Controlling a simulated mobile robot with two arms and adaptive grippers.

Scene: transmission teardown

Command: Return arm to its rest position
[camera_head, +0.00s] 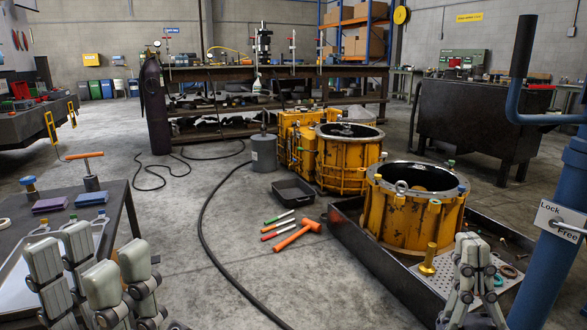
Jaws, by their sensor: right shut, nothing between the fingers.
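My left gripper (92,262) is at the lower left with its pale finger pads pointing up and spread apart. It is open with nothing visible between the pads, in front of the dark worktable (122,197). My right gripper (476,250) is at the lower right with its fingers together and nothing held. In the picture it overlaps the perforated plate (436,274) in the black floor tray (372,262), just right of a brass part (429,258). Both arms behind the grippers are mostly out of frame.
A yellow housing (400,215) stands in the tray, with another yellow housing (345,160) behind it. A blue post (555,235) with a "Lock Free" sign rises at the right. An orange mallet (298,234) and tools lie on the floor. The middle floor (262,285) is mostly clear.

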